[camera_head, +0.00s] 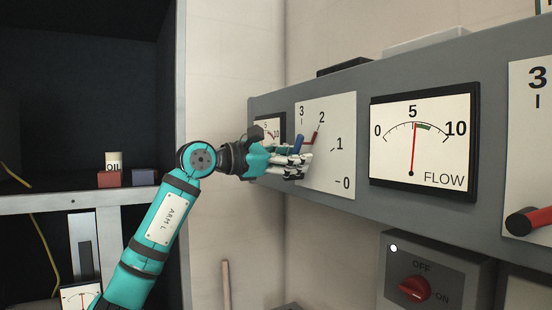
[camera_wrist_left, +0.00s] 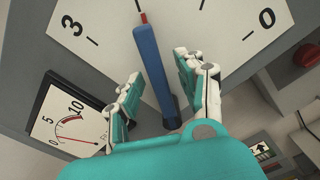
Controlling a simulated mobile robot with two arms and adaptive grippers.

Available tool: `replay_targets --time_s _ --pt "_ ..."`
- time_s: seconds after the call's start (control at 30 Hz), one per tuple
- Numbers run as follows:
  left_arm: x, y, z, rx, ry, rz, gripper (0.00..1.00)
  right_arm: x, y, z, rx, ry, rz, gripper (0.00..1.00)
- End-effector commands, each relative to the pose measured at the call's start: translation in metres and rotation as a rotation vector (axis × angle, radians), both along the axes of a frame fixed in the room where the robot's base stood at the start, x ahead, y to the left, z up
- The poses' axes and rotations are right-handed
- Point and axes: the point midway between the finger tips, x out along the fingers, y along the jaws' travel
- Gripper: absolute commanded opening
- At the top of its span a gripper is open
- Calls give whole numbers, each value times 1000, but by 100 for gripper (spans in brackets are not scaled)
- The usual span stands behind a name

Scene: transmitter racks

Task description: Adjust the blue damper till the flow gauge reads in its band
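The blue damper handle (camera_head: 299,143) has a red tip that points near the 2 on its white dial plate (camera_head: 335,170), marked 0 to 3. In the left wrist view the handle (camera_wrist_left: 152,70) stands between the two fingers of my left gripper (camera_wrist_left: 158,66), with a visible gap on each side. The gripper (camera_head: 296,160) is open around it in the head view. The flow gauge (camera_head: 425,145) runs from 0 to 10. Its red needle stands just right of 5, at the left edge of the short green band. My right gripper is out of view.
A second dial plate with a red handle (camera_head: 528,221) is at the right edge. Below the panel is a box with a red OFF/ON knob (camera_head: 415,289). A smaller gauge (camera_wrist_left: 75,125) is beside the damper plate.

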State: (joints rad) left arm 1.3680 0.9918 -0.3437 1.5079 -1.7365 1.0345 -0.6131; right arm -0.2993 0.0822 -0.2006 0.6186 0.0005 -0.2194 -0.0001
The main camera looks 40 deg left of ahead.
Motion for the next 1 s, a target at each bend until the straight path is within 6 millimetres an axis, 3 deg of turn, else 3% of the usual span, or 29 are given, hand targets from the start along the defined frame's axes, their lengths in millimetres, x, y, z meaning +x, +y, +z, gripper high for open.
replay_targets --time_s 0.5,0.7,1.0 --pt "-91 40 -2 2 5 7 38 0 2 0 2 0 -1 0" --pt "-103 44 -1 2 4 3 38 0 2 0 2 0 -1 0" --pt "-105 44 0 1 2 2 38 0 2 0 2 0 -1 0"
